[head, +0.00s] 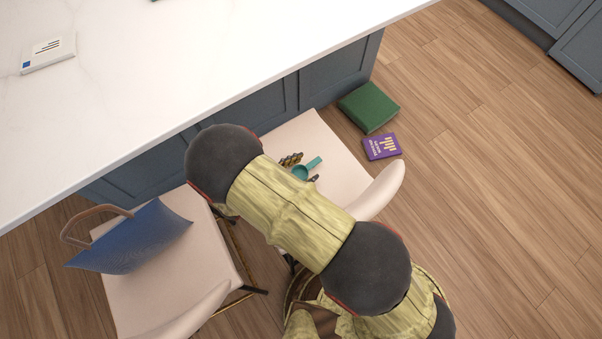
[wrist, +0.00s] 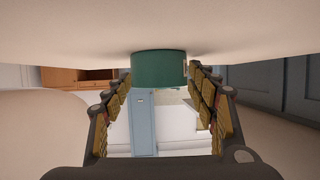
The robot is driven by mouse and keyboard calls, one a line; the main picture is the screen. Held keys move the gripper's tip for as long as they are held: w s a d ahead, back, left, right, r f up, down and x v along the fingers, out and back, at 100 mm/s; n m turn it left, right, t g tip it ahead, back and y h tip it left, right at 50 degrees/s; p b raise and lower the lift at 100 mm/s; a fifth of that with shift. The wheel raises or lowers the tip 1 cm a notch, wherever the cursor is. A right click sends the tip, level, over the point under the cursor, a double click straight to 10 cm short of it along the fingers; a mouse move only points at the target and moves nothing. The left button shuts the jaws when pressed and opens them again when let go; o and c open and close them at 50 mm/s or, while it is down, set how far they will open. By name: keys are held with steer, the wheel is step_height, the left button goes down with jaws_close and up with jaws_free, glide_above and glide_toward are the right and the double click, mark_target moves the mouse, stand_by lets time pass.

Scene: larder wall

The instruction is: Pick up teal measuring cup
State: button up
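The teal measuring cup (head: 300,172) sits on the pale seat of the right-hand chair (head: 332,158) in the head view, its handle pointing up and right. In the wrist view the cup (wrist: 159,70) is at top centre against the seat surface, which appears along the top. My gripper (wrist: 158,72) is open, with its padded fingertips on either side of the cup and close to its sides. In the head view my gripper (head: 303,169) is partly hidden behind my arm. Whether either finger touches the cup is not clear.
The white counter (head: 190,75) overhangs beside the seat. The chair's backrest (head: 382,190) rises on the other side. A blue bag (head: 135,240) lies on the left chair (head: 190,260). A green box (head: 369,106) and purple book (head: 381,147) lie on the floor. Floor to the right is clear.

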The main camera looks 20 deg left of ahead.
steer(key=c, duration=1)
steer(key=shift+c, duration=0.3)
